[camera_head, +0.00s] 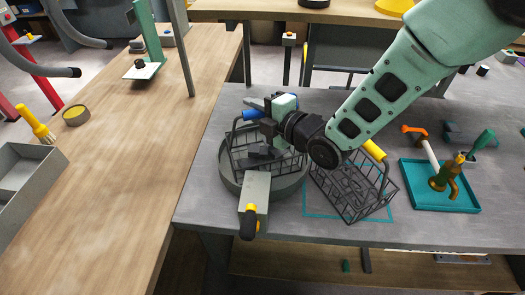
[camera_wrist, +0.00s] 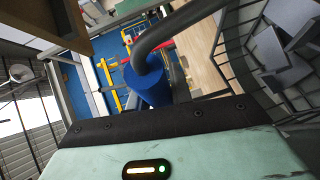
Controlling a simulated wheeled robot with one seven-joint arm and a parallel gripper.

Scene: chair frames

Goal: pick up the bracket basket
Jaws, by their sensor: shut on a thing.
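The bracket basket (camera_head: 238,157) is a dark wire basket with a blue grip on its handle and dark grey pieces inside. In the head view it is in or just over a round grey pan (camera_head: 288,189); I cannot tell whether it touches the pan's floor. My gripper (camera_head: 272,118) is at the top of this basket, shut on it by its handle, and partly hides the right side. In the wrist view the blue grip (camera_wrist: 150,84) is close in front of my gripper, and basket wires with grey pieces show at right. The fingertips are hidden there.
A second wire basket (camera_head: 349,193) with a yellow grip stands close on the right, inside a teal outline. A teal tray (camera_head: 420,198) with a brass fitting is further right. The pan's handle (camera_head: 256,193) points to the front. A wooden bench (camera_head: 150,125) runs along the left.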

